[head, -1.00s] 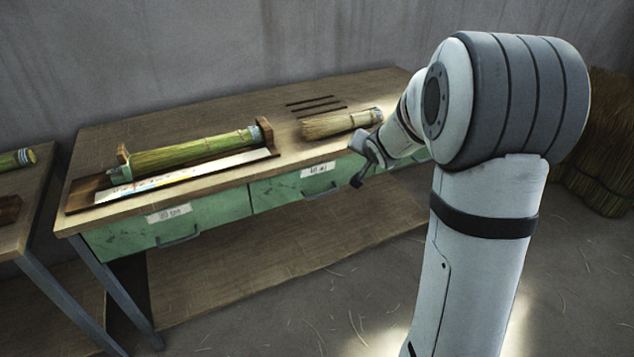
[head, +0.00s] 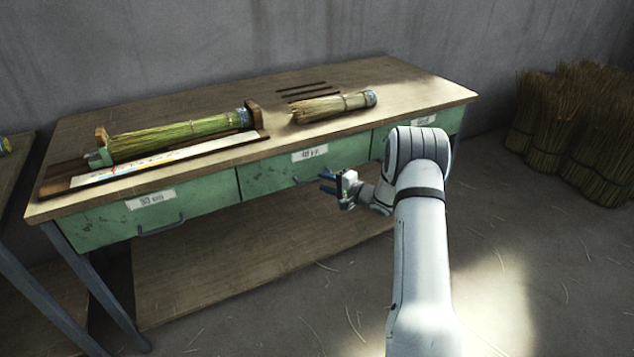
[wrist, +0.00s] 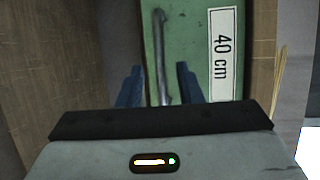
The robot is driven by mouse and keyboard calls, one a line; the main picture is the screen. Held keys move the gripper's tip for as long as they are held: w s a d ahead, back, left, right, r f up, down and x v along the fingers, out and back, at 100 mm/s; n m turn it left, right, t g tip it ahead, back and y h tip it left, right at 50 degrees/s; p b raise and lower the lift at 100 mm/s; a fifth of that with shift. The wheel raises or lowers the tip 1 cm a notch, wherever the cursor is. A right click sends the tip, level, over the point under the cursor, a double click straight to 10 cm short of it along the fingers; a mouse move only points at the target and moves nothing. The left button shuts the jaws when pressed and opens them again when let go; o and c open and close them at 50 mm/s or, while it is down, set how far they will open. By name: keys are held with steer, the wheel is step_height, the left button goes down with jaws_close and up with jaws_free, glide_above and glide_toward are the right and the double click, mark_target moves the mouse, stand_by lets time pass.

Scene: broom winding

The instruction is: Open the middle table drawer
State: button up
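The middle table drawer (head: 270,173) is a green front with a white label; in the wrist view the drawer front (wrist: 193,28) carries the label "40 cm" (wrist: 223,55). It looks closed, flush with its neighbours. Its grey bar handle shows in the wrist view (wrist: 160,45), running lengthwise up the picture between my fingers. My gripper (head: 325,183) is in front of the handle, with its blue fingers pointing at the drawer. In the wrist view my gripper (wrist: 159,85) is open, a finger on each side of the handle. I cannot tell whether they touch it.
The left drawer (head: 110,222) and right drawer (head: 436,121) look closed. On the table (head: 400,88) lie a green broom bundle (head: 175,138) in a wooden holder and a straw bundle (head: 325,106). Straw sheaves (head: 570,130) stand at right. The floor in front is open.

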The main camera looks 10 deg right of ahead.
mark_target(316, 179)
steer(key=x, duration=0.4)
steer(key=shift+w+a+f+b, duration=0.1)
steer(key=shift+w+a+b, duration=0.15)
steer(key=shift+w+b, duration=0.05)
steer(key=shift+c, duration=0.2)
jaws_close()
steer(key=shift+d, duration=0.15)
